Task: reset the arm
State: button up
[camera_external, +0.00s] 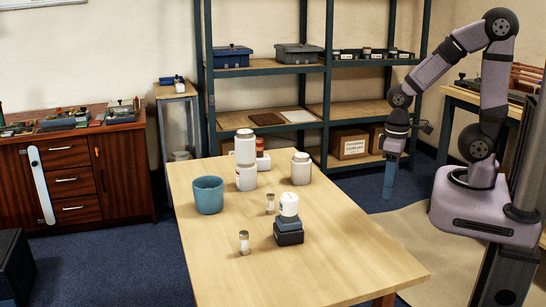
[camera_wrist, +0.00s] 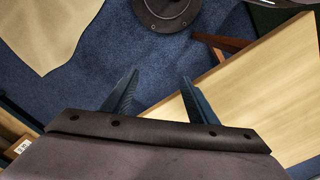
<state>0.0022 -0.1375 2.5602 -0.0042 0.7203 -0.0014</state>
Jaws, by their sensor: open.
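My gripper (camera_external: 389,181) hangs pointing down off the right edge of the wooden table (camera_external: 340,245), above the blue carpet. In the wrist view my gripper (camera_wrist: 158,92) shows two blue fingers spread apart with nothing between them. The table edge (camera_wrist: 240,85) lies to the right in that view. My arm is raised and bent, clear of everything on the table.
Shelves (camera_external: 270,69) stand behind. The table's front is clear.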

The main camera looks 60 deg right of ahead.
notch_tip(320, 180, up, 9)
jog(key=p, duration=0.9)
jog(key=shift+r, duration=0.15)
dwell(0.5)
